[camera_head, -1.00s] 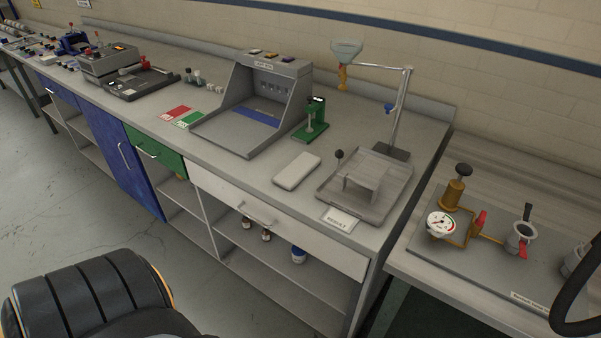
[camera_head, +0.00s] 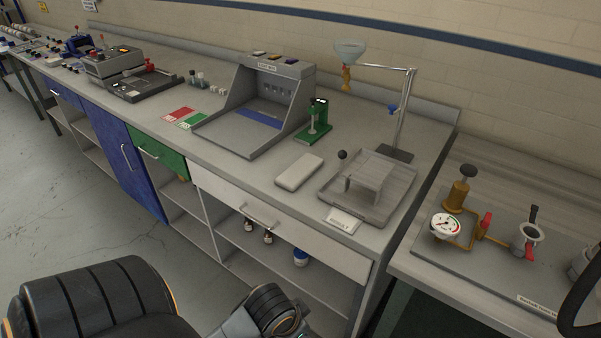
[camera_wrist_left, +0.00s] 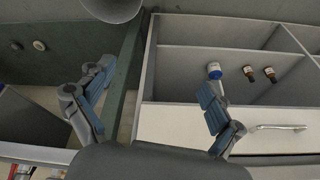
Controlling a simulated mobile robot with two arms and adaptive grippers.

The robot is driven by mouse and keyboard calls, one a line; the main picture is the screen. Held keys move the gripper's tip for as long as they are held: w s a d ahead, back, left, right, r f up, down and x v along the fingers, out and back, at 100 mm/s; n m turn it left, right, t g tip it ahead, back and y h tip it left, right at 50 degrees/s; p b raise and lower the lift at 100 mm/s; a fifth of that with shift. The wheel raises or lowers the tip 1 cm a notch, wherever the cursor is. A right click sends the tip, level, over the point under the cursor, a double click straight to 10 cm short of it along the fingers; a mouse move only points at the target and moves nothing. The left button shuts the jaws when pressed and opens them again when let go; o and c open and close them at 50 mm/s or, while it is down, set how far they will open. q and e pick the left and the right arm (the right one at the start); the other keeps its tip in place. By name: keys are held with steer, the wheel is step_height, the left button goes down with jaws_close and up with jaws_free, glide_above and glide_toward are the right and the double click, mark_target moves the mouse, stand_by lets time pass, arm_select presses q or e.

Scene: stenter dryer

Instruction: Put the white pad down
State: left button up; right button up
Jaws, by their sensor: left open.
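The white pad (camera_head: 299,172) lies flat on the grey bench, left of the grey tray with a small raised platform (camera_head: 367,187). Nothing is touching it from above. My left arm comes in at the bottom of the head view, in front of the bench and well apart from the pad. In the left wrist view my left gripper (camera_wrist_left: 150,104) is open and empty, its fingers wide apart in front of the drawer and open shelves. The pad does not show in that view. My right gripper is not in view.
A green stand (camera_head: 315,122) and a grey light box (camera_head: 262,108) stand behind the pad. A funnel on a metal stand (camera_head: 402,110) rises behind the tray. A label card (camera_head: 342,221) lies at the front edge. A gauge device (camera_head: 447,226) stands on the right table.

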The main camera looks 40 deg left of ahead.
arm_select(q)
steer(key=w+a+r+n+t, duration=0.1)
steer(key=w+a+r, duration=0.3)
steer(key=w+a, duration=0.25)
steer(key=w+a+r+t, duration=0.1)
steer(key=w+a+r, duration=0.3)
steer(key=w+a, duration=0.3)
steer(key=n+t+y, duration=0.1)
steer(key=n+t, duration=0.1)
steer(key=t, duration=0.1)
glide_toward(300, 168)
steer(key=p+x, duration=0.1)
steer(key=x, duration=0.2)
steer(key=shift+f, duration=0.25)
steer(key=shift+p+x, duration=0.55)
steer(key=shift+x, duration=2.05)
steer(key=shift+d, duration=0.1)
steer(key=shift+r, duration=0.1)
steer(key=c, duration=1.1)
